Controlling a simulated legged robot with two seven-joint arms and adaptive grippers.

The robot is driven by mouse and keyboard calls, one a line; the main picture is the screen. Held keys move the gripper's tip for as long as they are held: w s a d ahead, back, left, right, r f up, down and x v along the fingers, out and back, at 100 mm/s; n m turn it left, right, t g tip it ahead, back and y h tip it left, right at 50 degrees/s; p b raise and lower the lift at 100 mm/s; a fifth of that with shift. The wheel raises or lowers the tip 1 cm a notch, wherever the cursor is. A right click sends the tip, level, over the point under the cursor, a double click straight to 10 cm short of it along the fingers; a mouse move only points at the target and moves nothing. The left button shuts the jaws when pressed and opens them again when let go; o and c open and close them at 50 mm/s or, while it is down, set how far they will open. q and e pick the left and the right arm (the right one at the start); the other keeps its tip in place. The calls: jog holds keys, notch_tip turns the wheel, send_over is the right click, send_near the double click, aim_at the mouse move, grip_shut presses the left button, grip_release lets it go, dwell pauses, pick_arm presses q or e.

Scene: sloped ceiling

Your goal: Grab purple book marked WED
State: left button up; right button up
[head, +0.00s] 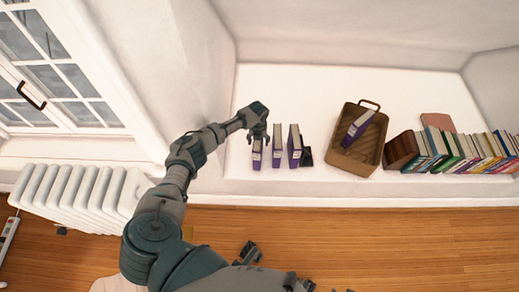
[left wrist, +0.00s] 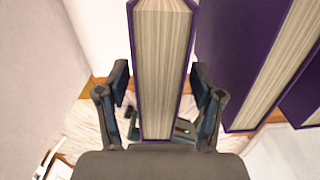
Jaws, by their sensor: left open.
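Purple books with pale page edges stand upright in a short row on the white ledge: a left one (head: 257,160), a middle one (head: 277,152) and a right one (head: 294,146). Their labels are too small to read, so I cannot tell which is marked WED. My left gripper (head: 264,139) is over the left book. In the left wrist view, my open left gripper (left wrist: 160,72) has one finger on each side of a purple book (left wrist: 163,80), with small gaps showing. Two more purple books show to its right.
A black bookend (head: 307,156) stands right of the row. A brown basket (head: 344,158) holds another purple book (head: 358,128). Several coloured books (head: 455,150) stand farther right. A wall lies close left of the gripper, and a white radiator (head: 80,193) is below the window.

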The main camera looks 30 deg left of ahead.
pick_arm(q)
jog(key=shift+a, duration=0.1)
jog(key=shift+c, duration=1.2)
grip_shut()
jog(key=shift+r, duration=0.15)
